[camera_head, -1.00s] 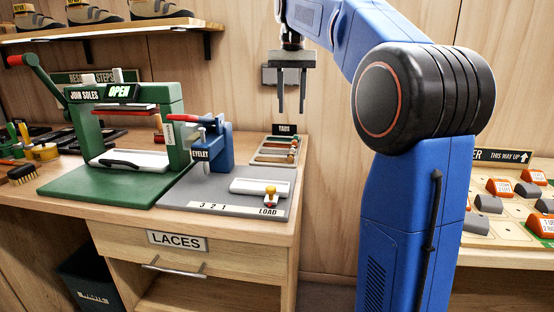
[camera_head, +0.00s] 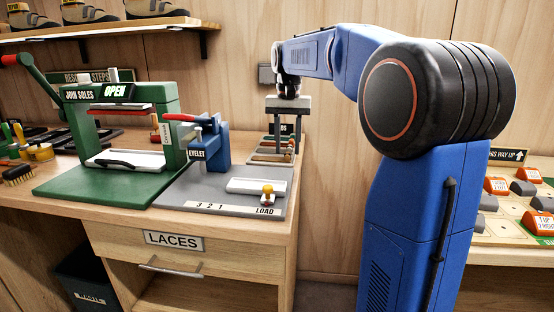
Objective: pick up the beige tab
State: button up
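The tab tray (camera_head: 268,162) sits at the back right corner of the workbench, under a dark sign that is partly covered. Several small tabs (camera_head: 290,153) lie along its right side. They are tiny here, and I cannot make out which one is the beige tab. My gripper (camera_head: 287,146) points down over the tray. Its two fingers are apart, with the tips low in front of or around the tabs. I cannot tell whether they touch anything. I see nothing held between them.
The blue eyelet press (camera_head: 213,150) stands left of the tray, with a grey board and white pad (camera_head: 256,187) in front. The green sole press (camera_head: 128,120) is further left. A second table with orange and grey blocks (camera_head: 497,187) is at right.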

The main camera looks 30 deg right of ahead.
jog(key=shift+f, duration=0.9)
grip_shut()
jog(key=shift+r, duration=0.1)
